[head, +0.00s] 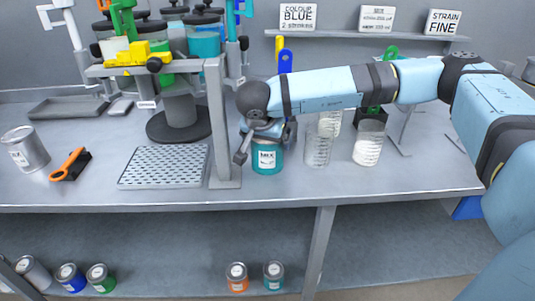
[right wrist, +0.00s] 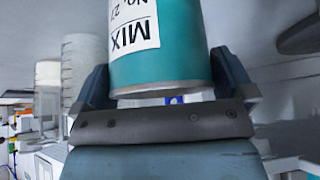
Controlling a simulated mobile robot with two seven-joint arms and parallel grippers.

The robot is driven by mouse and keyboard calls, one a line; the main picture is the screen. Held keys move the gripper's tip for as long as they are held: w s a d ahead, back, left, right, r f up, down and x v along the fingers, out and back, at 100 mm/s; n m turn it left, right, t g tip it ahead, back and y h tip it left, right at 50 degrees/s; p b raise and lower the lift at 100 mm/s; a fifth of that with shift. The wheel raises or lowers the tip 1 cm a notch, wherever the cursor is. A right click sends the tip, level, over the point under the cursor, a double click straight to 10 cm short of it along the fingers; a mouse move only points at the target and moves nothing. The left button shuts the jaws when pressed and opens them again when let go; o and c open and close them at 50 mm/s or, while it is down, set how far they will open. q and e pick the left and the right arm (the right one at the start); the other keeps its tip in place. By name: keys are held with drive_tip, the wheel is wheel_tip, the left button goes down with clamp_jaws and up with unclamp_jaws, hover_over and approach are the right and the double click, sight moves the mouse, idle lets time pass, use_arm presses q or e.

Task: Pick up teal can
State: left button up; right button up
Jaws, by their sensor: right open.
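A teal can (head: 267,161) with a white MIX label stands upright on the bench, right of the grey post. In the right wrist view the can (right wrist: 170,50) fills the space between the two dark fingers, its label upside down. My right gripper (head: 264,140) is open around the can's upper part, with a finger on either side; I cannot tell whether they touch it. The hand hides the can's top. Another can with a teal band (head: 274,277) stands on the lower shelf. My left gripper is not in view.
A grey post (head: 217,120) and a perforated drip tray (head: 165,167) are close left of the can. Clear beakers (head: 318,150) (head: 368,145) stand close right. The bench front is clear.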

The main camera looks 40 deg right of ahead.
drive_tip(key=c, duration=0.9)
drive_tip(key=shift+o, duration=0.2)
drive_tip(key=shift+r, duration=0.25)
